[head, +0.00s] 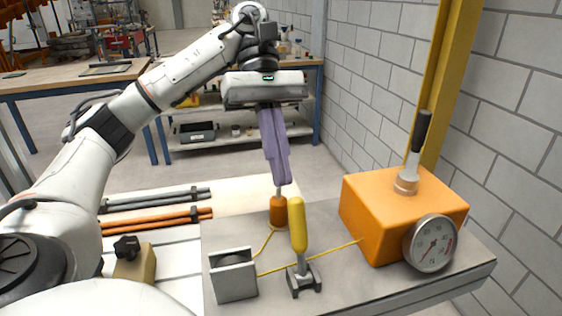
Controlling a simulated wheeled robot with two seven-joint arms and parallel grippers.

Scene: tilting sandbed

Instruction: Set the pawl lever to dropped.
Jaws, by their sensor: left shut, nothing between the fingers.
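Nothing is labelled, so I cannot tell for certain which lever is the pawl lever. A yellow-handled lever (298,226) stands nearly upright in a dark bracket on the grey plate (335,285). A black-handled lever (418,140) stands on top of the orange box (375,212), tilted slightly right. Behind the yellow handle is a small orange post (278,212) with a thin metal pin on top. My left gripper (281,182), with purple fingers pointing down, is shut and empty just above this pin; whether it touches is unclear. My right gripper is not in view.
A round gauge (430,243) is on the orange box's front. A grey open block (233,275) sits at the plate's left, with yellow cord running across. Rods (160,210) and a knobbed block (134,260) lie left. A block wall (510,120) closes the right.

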